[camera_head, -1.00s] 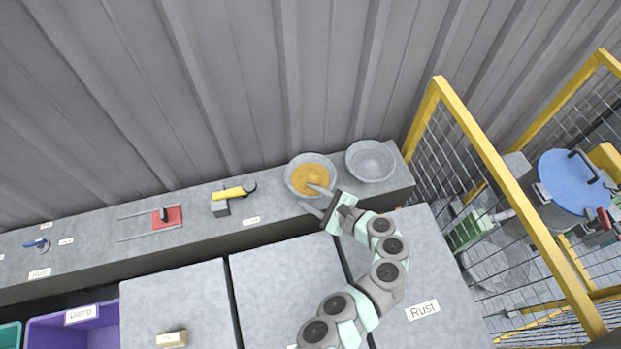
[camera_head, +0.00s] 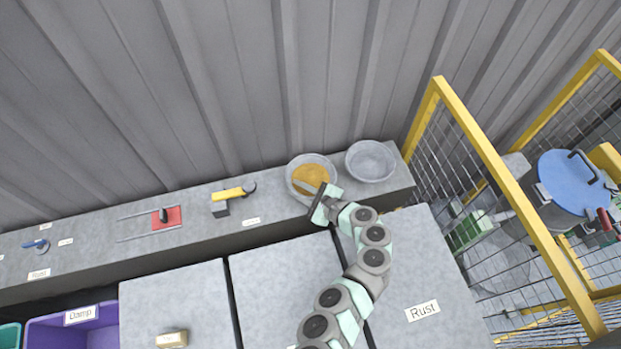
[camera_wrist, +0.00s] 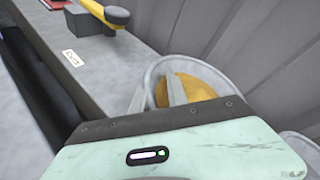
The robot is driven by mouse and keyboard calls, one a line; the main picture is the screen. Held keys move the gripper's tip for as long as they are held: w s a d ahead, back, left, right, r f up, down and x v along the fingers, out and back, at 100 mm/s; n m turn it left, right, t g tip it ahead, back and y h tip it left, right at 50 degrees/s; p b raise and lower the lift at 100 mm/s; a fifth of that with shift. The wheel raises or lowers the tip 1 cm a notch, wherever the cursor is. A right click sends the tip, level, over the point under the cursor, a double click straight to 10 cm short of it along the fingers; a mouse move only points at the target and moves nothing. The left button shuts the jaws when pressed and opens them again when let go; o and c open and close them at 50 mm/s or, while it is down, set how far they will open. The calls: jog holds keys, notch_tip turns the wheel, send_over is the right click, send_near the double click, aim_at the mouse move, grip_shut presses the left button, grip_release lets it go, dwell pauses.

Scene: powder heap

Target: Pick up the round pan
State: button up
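A round grey metal pan (camera_head: 331,167) with orange-yellow powder (camera_head: 309,176) in it sits on the back ledge. A second round pan (camera_head: 370,161), with no powder visible, stands just right of it. My gripper (camera_head: 299,191) is at the near rim of the powder pan. In the wrist view, the fingers of my gripper (camera_wrist: 156,84) are apart, with the pan's rim (camera_wrist: 152,70) between them. One finger is outside the pan and the other is inside, in front of the powder. The gripper body hides the pan's near part, so contact with the rim cannot be told.
A yellow-handled tool (camera_head: 233,193) and a red pad with rods (camera_head: 167,217) lie left along the ledge. A corrugated wall (camera_head: 260,80) rises behind the pans. A yellow-framed mesh fence (camera_head: 500,170) stands at the right. Grey worktops (camera_head: 285,285) lie in front.

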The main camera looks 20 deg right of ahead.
jog(key=shift+f, duration=0.1)
grip_shut()
jog(key=shift+f, duration=0.1)
dwell(0.7)
dwell(0.3)
